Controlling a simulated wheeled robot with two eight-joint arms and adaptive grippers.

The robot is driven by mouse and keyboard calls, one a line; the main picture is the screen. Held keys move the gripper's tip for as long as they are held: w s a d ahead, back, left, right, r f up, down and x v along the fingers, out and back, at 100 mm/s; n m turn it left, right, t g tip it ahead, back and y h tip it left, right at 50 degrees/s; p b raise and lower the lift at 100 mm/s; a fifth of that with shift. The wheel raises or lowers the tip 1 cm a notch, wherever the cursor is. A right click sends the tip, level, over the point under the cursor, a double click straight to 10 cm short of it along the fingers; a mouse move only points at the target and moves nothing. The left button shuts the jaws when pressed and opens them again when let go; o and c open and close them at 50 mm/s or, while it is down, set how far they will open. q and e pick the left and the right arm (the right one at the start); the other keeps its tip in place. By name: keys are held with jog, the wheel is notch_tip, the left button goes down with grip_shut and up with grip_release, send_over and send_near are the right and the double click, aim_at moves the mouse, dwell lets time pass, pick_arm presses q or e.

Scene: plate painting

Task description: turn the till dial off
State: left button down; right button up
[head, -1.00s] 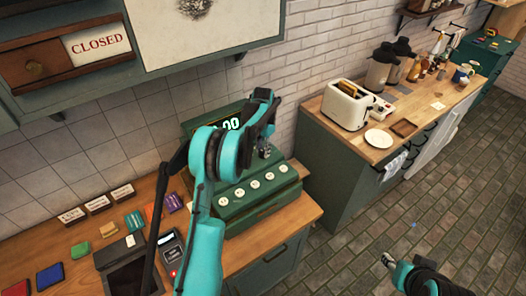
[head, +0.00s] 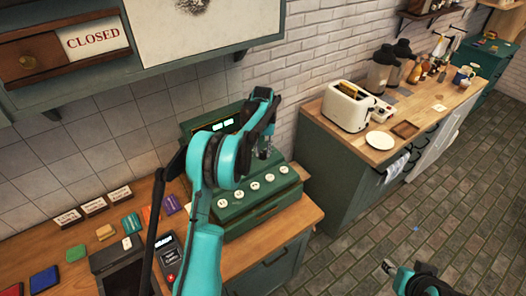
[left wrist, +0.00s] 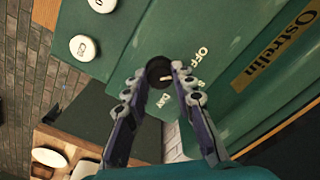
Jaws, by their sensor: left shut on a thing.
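The green till (head: 285,190) stands on the wooden counter, with a row of round cream keys on its front. In the left wrist view its dark round dial (left wrist: 159,70) sits between the fingertips of my left gripper (left wrist: 160,76), which is shut on it. A short pale mark on the dial points roughly right; which label it meets is unclear. The word OFF (left wrist: 202,53) is printed beside the dial, with other small labels below. In the head view my left gripper (head: 263,152) is at the till's upper right. My right gripper (head: 389,267) hangs low over the floor; its jaws are too small to judge.
A card reader (head: 168,256) and coloured blocks lie left of the till. A closed sign (head: 93,38) is on the shelf above. The second counter with a toaster (head: 347,106) stands to the right. Open brick floor (head: 345,250) lies between.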

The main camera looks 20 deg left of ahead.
aim_at(263, 152)
dwell(0.3)
pick_arm(q)
jog(key=c, duration=1.3)
grip_release()
jog(key=shift+o, duration=0.2)
notch_tip(263, 152, up, 12)
